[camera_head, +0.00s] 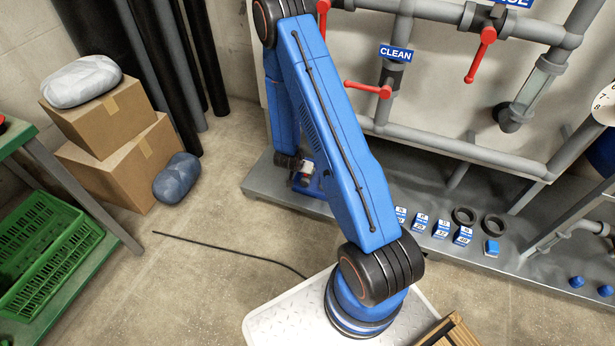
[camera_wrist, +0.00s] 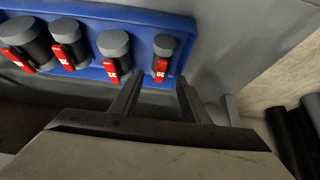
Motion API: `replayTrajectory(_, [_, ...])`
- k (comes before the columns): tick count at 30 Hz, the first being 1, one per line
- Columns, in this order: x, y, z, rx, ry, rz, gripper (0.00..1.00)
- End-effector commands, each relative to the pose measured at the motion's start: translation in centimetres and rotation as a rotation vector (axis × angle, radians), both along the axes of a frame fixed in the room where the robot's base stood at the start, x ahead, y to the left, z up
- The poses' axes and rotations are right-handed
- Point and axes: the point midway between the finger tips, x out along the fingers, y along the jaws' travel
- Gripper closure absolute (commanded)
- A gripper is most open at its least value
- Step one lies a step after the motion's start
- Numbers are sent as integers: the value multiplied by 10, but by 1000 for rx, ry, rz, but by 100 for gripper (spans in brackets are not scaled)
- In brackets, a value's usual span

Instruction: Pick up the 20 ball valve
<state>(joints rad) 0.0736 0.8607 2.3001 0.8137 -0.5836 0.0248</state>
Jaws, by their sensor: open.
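The 20 ball valve (camera_wrist: 163,60) is the smallest grey valve with a red handle marked 20, at the right end of a blue tray (camera_wrist: 186,25) in the wrist view. My gripper (camera_wrist: 158,88) is open. Its two fingers point toward this valve, one on each side of it in the picture; I cannot tell whether they touch it. Several larger valves stand to the left in the same tray, including one beside it (camera_wrist: 113,50). In the head view my blue arm hides most of the blue tray (camera_head: 314,186) and my gripper.
The tray stands on a grey bench (camera_head: 262,190) below a pipe panel. Labelled blue boxes (camera_head: 441,230) and black rings (camera_head: 493,224) lie farther right on the bench. Cardboard boxes (camera_head: 105,118) stand left on the floor. Dark pipes (camera_wrist: 290,135) show at the wrist view's right.

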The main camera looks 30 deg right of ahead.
Motion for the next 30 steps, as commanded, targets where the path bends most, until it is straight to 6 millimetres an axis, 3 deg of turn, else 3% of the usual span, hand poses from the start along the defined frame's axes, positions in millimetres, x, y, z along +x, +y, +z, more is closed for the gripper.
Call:
replayTrajectory(9, [15, -20, -39, 0, 0, -1, 58])
replayTrajectory(20, [21, -27, -54, 0, 0, 0, 58])
replayTrajectory(30, [35, -40, -88, 0, 1, -1, 58])
